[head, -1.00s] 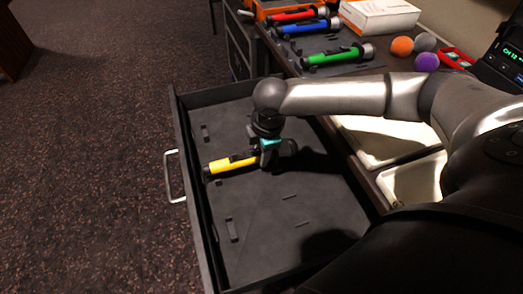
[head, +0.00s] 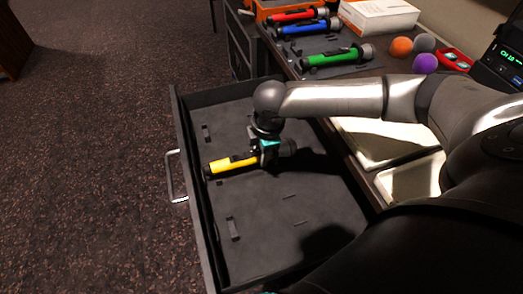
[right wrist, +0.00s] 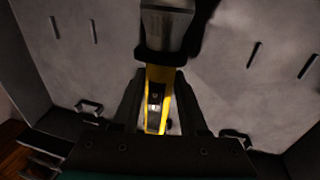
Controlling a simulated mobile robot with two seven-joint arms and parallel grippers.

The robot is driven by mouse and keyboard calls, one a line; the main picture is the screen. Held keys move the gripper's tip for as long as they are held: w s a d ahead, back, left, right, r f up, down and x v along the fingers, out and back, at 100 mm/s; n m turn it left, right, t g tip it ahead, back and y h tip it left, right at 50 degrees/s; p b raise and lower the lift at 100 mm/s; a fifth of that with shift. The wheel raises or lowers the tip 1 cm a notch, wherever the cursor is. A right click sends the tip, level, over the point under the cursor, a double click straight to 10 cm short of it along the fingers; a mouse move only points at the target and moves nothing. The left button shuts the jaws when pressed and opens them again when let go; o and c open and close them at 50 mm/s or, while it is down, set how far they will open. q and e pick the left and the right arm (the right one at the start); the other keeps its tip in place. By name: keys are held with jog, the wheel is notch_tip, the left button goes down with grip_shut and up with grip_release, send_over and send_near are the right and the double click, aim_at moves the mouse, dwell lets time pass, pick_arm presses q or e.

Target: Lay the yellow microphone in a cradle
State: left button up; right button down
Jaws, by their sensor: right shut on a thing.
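The yellow microphone (head: 233,163) is in the open drawer (head: 265,235), its yellow end toward the drawer's handle and its grey head toward the desk. My right gripper (head: 264,160) reaches down from above and is shut on the microphone's body. In the right wrist view, the microphone (right wrist: 155,98) runs between the two dark fingers (right wrist: 158,88). The drawer floor has small dark cradle supports, such as one at the front (head: 233,228) and one at the back (head: 207,133). The microphone lies low between these; I cannot tell whether it touches a cradle. My left gripper is out of view.
On the desk at the back, red (head: 297,15), blue (head: 308,28) and green (head: 337,58) microphones lie on a dark rack. Foam balls, including an orange one (head: 401,46), and a white box (head: 380,15) stand near them. The drawer walls surround my gripper.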

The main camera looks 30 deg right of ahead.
jog(key=shift+f, duration=0.75)
dwell(0.6)
grip_release()
dwell(0.5)
dwell(0.4)
jog(key=shift+r+p, duration=3.5)
jog(key=shift+p, duration=1.05)
jog(key=shift+r, duration=0.1)
